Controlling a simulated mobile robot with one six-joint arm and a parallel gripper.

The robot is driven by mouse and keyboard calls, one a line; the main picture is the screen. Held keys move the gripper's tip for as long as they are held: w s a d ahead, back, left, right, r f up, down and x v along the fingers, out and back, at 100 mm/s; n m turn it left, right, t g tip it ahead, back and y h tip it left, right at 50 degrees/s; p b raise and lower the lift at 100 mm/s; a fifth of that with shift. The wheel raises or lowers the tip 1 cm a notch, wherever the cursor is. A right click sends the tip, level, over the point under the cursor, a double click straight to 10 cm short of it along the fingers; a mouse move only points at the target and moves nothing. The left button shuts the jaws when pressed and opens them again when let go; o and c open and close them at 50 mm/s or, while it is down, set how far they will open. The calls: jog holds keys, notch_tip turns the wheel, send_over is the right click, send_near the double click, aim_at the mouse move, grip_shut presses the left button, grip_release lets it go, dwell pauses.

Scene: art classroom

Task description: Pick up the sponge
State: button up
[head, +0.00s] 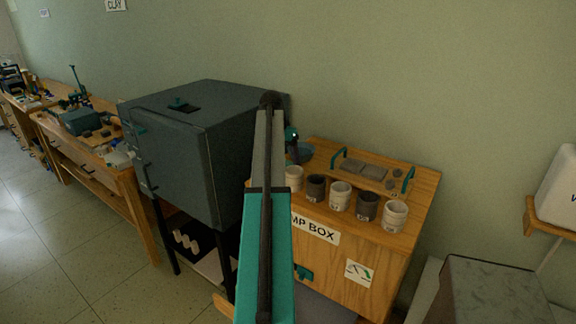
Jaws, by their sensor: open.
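I cannot make out a sponge for certain in the head view. My arm rises through the middle of the picture, with a teal lower link and a grey upper link. A small dark part with a pale spot shows just right of its top and may be my wrist. My gripper's fingers cannot be made out; the arm may be hiding them. A blue-grey rounded item (305,152), perhaps a bowl, is partly hidden beside that dark part, at the back of the wooden damp box.
The wooden damp box (417,189) bears several cups (340,195) along its front and a tray with teal handles (347,163) holding grey slabs. A dark kiln (180,160) stands left, a worktable (75,147) beyond it. A grey block (490,290) is at lower right. Floor is clear at lower left.

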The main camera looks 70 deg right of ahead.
jog(key=shift+x, duration=1)
jog(key=shift+c, duration=0.2)
jog(key=c, duration=1.1)
